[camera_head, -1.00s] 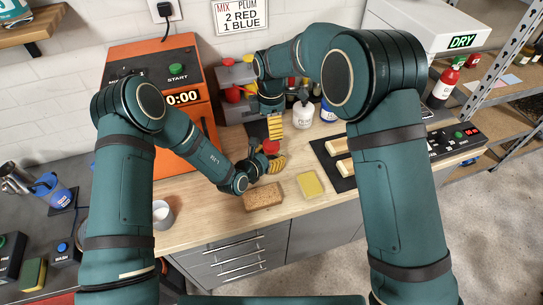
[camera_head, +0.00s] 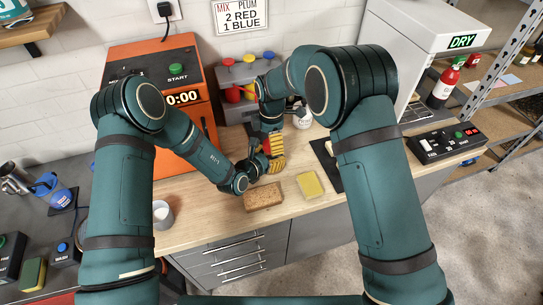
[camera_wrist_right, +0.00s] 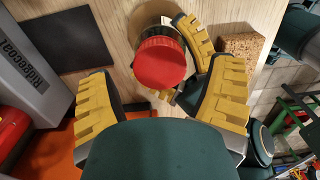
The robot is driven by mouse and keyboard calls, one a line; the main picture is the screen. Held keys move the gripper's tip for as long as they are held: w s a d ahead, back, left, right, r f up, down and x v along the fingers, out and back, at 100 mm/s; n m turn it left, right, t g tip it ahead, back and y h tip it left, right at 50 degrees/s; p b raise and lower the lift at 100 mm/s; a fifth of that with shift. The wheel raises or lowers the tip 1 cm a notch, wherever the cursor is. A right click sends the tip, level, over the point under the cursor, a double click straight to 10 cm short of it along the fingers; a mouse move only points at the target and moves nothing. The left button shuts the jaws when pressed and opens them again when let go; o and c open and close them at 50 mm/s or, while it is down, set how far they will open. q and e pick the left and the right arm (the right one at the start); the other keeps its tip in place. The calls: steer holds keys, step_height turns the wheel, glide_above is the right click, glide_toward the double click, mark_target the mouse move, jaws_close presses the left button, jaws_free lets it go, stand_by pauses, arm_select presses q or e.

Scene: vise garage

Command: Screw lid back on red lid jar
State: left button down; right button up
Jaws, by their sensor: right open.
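The red lid (camera_wrist_right: 160,62) shows from above in the right wrist view, over the jar, whose body is mostly hidden. I cannot tell whether the lid is screwed on or just resting. My right gripper (camera_head: 274,152) points down over the lid, open. In the right wrist view its yellow fingers (camera_wrist_right: 160,98) are spread, with the lid between and beyond them and no clear contact. My left gripper (camera_head: 264,172) is low at the counter, with yellow fingers close against the jar's sides. It appears shut on the jar, though the arms partly hide the grip.
An orange machine (camera_head: 152,70) stands at the left, and a grey dispenser (camera_head: 238,75) with coloured knobs behind. A white cup (camera_head: 162,214) stands at the front left.

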steer(key=shift+f, duration=0.8)
steer(key=c, duration=1.3)
steer(key=shift+m, duration=1.6)
steer(key=o, duration=1.3)
steer(key=shift+c, duration=0.2)
steer(key=shift+r, duration=0.1)
